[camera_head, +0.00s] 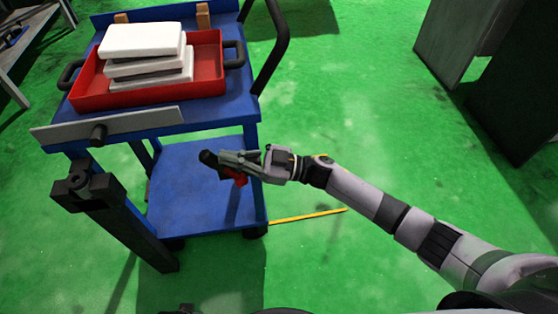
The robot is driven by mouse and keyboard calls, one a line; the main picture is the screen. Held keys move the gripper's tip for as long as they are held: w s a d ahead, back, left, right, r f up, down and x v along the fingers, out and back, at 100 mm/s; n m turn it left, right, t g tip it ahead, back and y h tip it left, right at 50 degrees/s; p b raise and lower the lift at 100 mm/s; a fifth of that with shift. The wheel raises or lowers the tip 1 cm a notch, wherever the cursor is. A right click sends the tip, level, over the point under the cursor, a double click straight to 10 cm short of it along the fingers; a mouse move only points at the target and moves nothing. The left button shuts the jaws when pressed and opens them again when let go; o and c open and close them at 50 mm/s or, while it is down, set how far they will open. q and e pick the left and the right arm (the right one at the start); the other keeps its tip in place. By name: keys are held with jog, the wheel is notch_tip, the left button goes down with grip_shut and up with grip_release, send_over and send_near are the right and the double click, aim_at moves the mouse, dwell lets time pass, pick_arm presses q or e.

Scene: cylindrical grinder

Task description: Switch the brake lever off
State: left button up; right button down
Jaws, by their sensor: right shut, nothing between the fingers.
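A blue cart (166,203) stands at left centre with an upper shelf and a lower shelf. My right gripper (230,158) reaches in from the right over the lower shelf and is shut with nothing in it. A dark rounded knob (208,157) shows just beyond its fingertips. A small red part (238,178) shows just below the fingers. Either may belong to the brake lever, but I cannot tell which. The gripper hides part of this area, and contact is unclear. My left gripper is out of view.
A red tray (210,82) with several stacked white blocks (142,42) sits on the cart's upper shelf. A black handle (272,45) rises at the cart's right. A dark grey cabinet (520,100) stands at right. Green floor (350,110) between is clear, with a yellow strip (308,215).

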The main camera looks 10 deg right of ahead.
jog(key=shift+d+f, duration=0.1)
jog(key=v, duration=1.2)
dwell(0.4)
